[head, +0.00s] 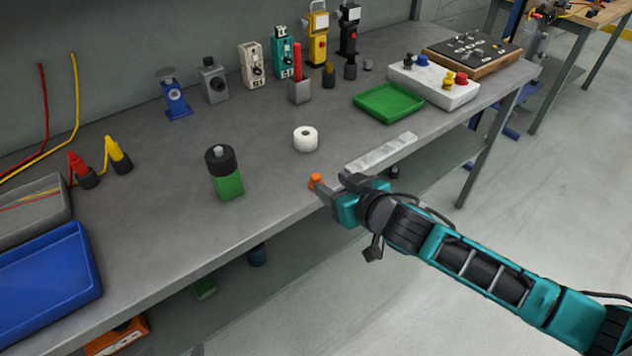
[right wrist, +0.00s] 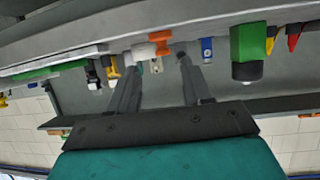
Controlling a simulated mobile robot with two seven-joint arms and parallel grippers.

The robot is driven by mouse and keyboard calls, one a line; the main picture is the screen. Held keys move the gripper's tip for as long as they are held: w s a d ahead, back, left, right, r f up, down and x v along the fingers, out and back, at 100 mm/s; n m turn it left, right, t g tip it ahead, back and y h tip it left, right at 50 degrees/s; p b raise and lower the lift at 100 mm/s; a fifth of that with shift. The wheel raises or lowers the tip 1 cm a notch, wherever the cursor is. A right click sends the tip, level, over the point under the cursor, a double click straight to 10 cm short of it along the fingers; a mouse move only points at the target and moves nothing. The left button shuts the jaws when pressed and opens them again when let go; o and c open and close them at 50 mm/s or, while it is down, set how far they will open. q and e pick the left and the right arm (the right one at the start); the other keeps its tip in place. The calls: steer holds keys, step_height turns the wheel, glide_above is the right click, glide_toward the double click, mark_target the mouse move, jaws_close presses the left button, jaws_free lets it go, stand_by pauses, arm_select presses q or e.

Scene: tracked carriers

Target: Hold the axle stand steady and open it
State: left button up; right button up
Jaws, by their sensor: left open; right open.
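No thing here is plainly an axle stand. The blue stand (head: 174,98) with a grey flared top stands upright near the wall in the head view; it also shows small in the right wrist view (right wrist: 206,46). A green block with a black round cap (head: 229,183) stands upright nearer the front, also in the right wrist view (right wrist: 245,42). I cannot tell which one is meant. My right gripper (head: 330,186) is open and empty at the bench's front edge, apart from both. A small orange piece (head: 316,180) is by its fingertips. My left gripper is out of view.
A white roll (head: 306,139) stands mid-bench. A green tray (head: 389,103) and white button box (head: 433,84) are to the right. A blue bin (head: 45,285) is at the left front. Several instruments line the wall. The bench is clear around the green block.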

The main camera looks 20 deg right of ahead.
mark_target(319, 179)
steer(key=shift+x, duration=3.55)
steer(key=shift+s+a+f, duration=0.1)
steer(key=shift+s+a, duration=0.05)
steer(key=shift+a, duration=0.05)
steer(key=shift+c, duration=0.4)
jaws_close()
